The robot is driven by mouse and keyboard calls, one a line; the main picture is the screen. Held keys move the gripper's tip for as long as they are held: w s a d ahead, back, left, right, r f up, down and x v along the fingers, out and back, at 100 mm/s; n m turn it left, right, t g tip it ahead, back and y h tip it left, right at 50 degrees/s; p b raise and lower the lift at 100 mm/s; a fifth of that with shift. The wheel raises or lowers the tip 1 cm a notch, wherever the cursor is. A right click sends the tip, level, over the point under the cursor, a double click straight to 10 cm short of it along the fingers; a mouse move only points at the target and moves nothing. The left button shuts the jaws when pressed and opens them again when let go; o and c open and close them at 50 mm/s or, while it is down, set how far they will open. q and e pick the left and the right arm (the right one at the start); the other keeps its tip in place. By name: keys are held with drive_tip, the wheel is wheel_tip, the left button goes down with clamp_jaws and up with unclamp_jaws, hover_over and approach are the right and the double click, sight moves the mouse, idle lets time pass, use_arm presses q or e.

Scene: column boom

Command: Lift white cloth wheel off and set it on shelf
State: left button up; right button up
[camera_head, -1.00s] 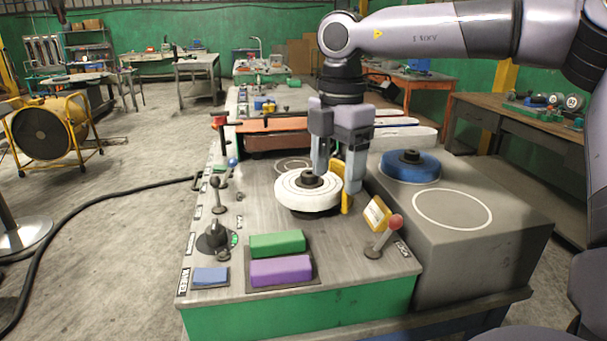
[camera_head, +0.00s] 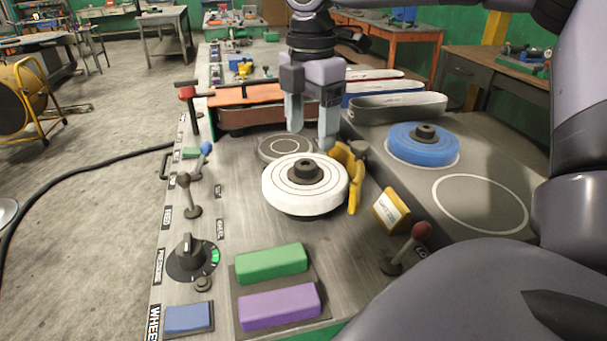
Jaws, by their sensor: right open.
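The white cloth wheel (camera_head: 281,190) lies flat on the machine top, with a black hub (camera_head: 305,172) at its centre. My right gripper (camera_head: 311,140) is open, pointing down above and just behind the wheel, its fingers apart and empty. I cannot tell whether the fingertips touch the wheel's far side. The shelf is the grey block top to the right (camera_head: 400,180). It carries a blue wheel (camera_head: 421,146) with a black hub and, nearer, an empty white-outlined circle (camera_head: 480,204). My left gripper is not in view.
A yellow guard (camera_head: 354,185) stands close at the wheel's right. Green (camera_head: 271,263) and purple (camera_head: 279,306) bars sit in front. Sanding belts (camera_head: 398,107) lie behind. Levers stand at left.

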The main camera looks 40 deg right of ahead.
sight(307, 163)
drive_tip(key=f, duration=0.3)
drive_tip(key=f+p, duration=0.1)
drive_tip(key=shift+a+f, duration=0.15)
drive_tip(key=shift+a, duration=0.25)
drive_tip(key=shift+f, duration=0.6)
clamp_jaws()
